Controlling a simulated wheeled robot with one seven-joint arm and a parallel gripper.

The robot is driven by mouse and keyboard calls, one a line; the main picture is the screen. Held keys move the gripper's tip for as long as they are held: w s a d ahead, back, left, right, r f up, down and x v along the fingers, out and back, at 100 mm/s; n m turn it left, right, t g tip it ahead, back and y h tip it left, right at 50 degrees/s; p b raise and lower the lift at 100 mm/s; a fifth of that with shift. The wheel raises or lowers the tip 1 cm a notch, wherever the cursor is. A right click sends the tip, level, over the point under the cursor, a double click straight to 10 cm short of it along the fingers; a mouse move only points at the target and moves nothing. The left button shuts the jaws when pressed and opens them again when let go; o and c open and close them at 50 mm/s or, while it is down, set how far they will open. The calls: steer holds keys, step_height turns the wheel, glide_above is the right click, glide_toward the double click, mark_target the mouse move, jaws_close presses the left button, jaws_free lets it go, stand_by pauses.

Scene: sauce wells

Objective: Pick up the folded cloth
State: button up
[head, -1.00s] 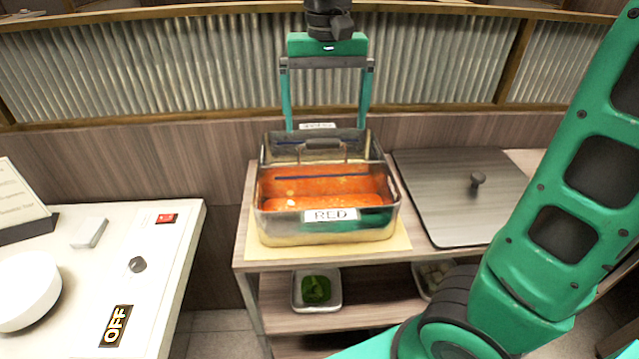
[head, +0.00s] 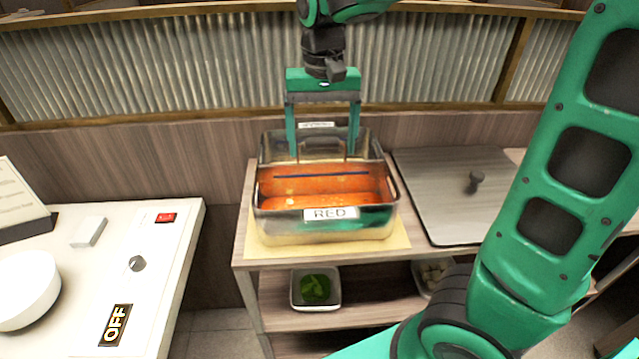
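My gripper (head: 323,148) points down with its two green fingers wide apart. It is over the rear part of the metal pan (head: 270,232), and nothing shows held between the fingers. The fingertips are near the rear well's handle (head: 322,143); I cannot tell whether they touch anything. No cloth is clearly recognisable. A small pale block-like item (head: 88,232) on the white counter at left may be the folded cloth. A flat yellow sheet (head: 398,239) lies under the pan.
The pan's front well holds orange-red sauce (head: 285,187) behind a RED label. A dark lid (head: 450,220) lies right of it. The white counter (head: 75,300) carries a white bowl (head: 28,288), knob and switch. A low shelf holds a dish of greens (head: 315,288). A corrugated partition stands behind.

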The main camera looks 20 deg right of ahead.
steer(key=c, duration=0.7)
steer(key=shift+r, duration=0.1)
